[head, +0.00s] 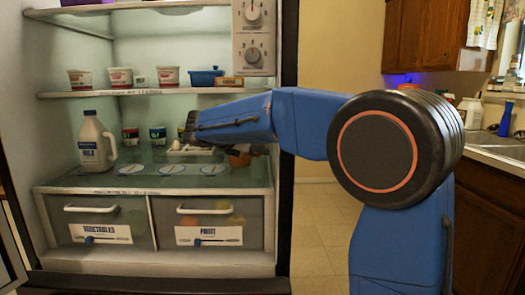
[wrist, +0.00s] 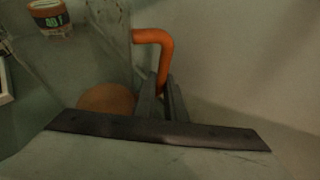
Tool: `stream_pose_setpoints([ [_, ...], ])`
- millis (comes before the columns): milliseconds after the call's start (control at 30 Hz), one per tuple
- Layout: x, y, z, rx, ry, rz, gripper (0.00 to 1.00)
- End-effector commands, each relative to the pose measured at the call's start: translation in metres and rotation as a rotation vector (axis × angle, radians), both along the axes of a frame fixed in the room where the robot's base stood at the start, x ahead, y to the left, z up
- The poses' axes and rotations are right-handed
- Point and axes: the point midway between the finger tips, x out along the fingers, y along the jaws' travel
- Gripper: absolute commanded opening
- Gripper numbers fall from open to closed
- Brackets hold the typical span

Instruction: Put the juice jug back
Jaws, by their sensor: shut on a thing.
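In the wrist view my gripper (wrist: 165,100) is shut on the orange handle (wrist: 155,40) of what appears to be the juice jug. A rounded orange part (wrist: 107,98) shows beside the fingers, partly hidden by the dark bar in front. In the head view my arm reaches into the open fridge, and an orange piece (head: 240,160) shows just below it, above the glass shelf (head: 110,180). My arm hides the rest. I cannot tell whether the jug touches the shelf.
A white milk jug (head: 95,142) stands at the left of the glass shelf. Small cups (head: 158,135) and an egg tray (head: 190,150) stand near my arm. Cups and a blue pot (head: 206,77) line the shelf above. Vegetable and fruit drawers (head: 200,220) are below.

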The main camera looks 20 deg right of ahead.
Motion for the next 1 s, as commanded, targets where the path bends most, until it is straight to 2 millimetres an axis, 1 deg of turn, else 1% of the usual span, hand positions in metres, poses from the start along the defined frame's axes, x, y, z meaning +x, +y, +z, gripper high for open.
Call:
stream_pose_setpoints([
  [367, 0.000, 0.000, -0.003, 0.000, -0.002, 0.000, 0.00],
  [400, 0.000, 0.000, -0.003, 0.000, 0.000, 0.000, 0.17],
  [433, 0.000, 0.000, -0.003, 0.000, 0.000, 0.000, 0.18],
  [667, 0.000, 0.000, -0.003, 0.000, 0.000, 0.001, 0.18],
  [800, 0.000, 0.001, 0.001, 0.001, -0.001, 0.000, 0.18],
  [867, -0.002, 0.006, 0.003, 0.001, -0.002, 0.002, 0.18],
  [1000, -0.012, 0.023, 0.012, 0.001, -0.003, 0.004, 0.18],
])
